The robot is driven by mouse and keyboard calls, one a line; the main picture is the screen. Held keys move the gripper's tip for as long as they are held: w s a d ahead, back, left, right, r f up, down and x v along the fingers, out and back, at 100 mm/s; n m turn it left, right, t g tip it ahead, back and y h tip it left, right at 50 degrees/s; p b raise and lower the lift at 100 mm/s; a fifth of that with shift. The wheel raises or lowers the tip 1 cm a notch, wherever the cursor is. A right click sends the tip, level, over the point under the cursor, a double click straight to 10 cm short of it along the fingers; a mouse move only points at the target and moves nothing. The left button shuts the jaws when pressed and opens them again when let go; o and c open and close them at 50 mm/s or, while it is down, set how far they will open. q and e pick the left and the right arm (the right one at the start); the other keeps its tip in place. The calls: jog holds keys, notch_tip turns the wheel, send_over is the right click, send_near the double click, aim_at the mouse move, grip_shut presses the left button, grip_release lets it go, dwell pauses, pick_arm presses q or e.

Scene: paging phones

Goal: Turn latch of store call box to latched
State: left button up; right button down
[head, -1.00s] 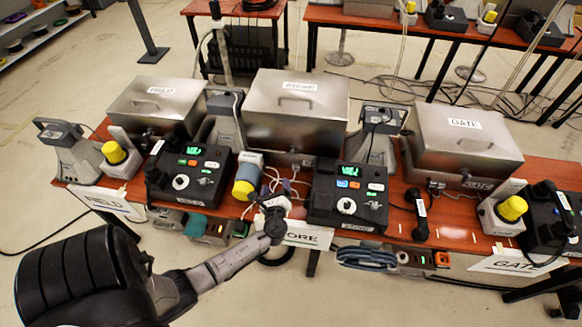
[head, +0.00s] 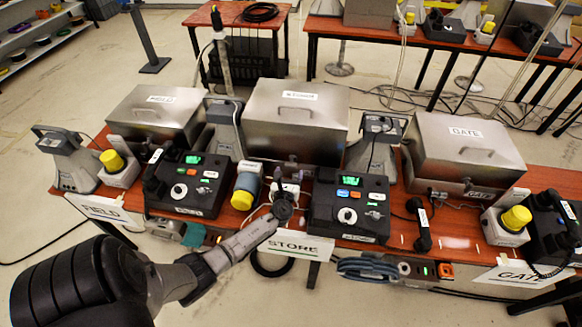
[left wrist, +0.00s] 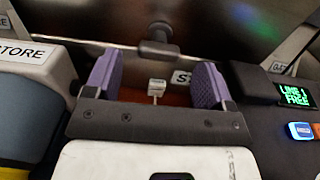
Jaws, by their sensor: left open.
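The store call box (head: 294,122) is a closed metal box with a handled lid at the middle back of the red table. My left gripper (head: 288,170) is in front of its lower front, fingers pointing at it. In the left wrist view the purple fingers (left wrist: 157,70) are open with nothing held between them. A dark knob-like latch (left wrist: 157,40) lies just beyond the fingertips, at the box's pale seam, and appears apart from them. A small white piece (left wrist: 156,87) shows between the fingers. In the head view the gripper largely hides the latch. My right gripper is not seen.
A yellow-capped cylinder (head: 246,188) stands close left of my gripper. The store phone console (head: 349,205) with a green screen is close right. The field box (head: 155,120) and gate box (head: 463,155) flank the store box. A STORE sign (head: 293,246) hangs at the table's front.

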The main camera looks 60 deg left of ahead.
aim_at(291, 167)
pick_arm(q)
jog(key=x, duration=0.3)
jog(key=shift+w+a+b, duration=0.1)
jog(key=shift+a+b, duration=0.05)
jog(key=shift+b, duration=0.15)
jog(key=shift+w+a, duration=0.35)
jog(key=shift+a, duration=0.05)
jog(key=shift+c, duration=0.4)
jog(key=c, duration=0.9)
jog(key=shift+o, duration=0.2)
